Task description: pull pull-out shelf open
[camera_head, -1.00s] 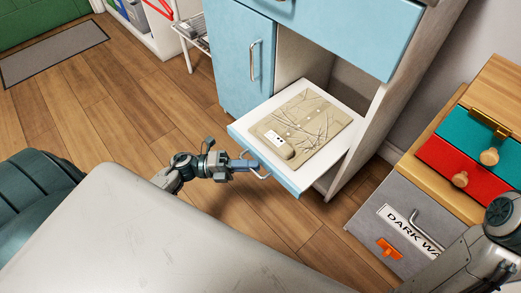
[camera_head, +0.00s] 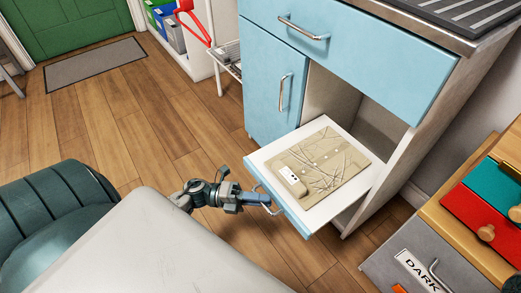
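The pull-out shelf (camera_head: 320,208) is a white board with a light blue front edge. It stands out from the open bay of a light blue cabinet (camera_head: 262,72). A beige panel (camera_head: 325,160) with thin branching lines and a small white piece lies on it. A metal bow handle (camera_head: 276,211) is on the shelf's front. My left gripper (camera_head: 262,199) is at this handle, coming from the left, and its fingers look closed around the bar. The finger ends are small and partly hidden. My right gripper is out of view.
A drawer (camera_head: 345,40) with a metal handle is above the bay. A wooden unit with teal and red drawers (camera_head: 475,215) and a grey front stands at the right. Bare wood floor (camera_head: 120,125) lies to the left of the shelf.

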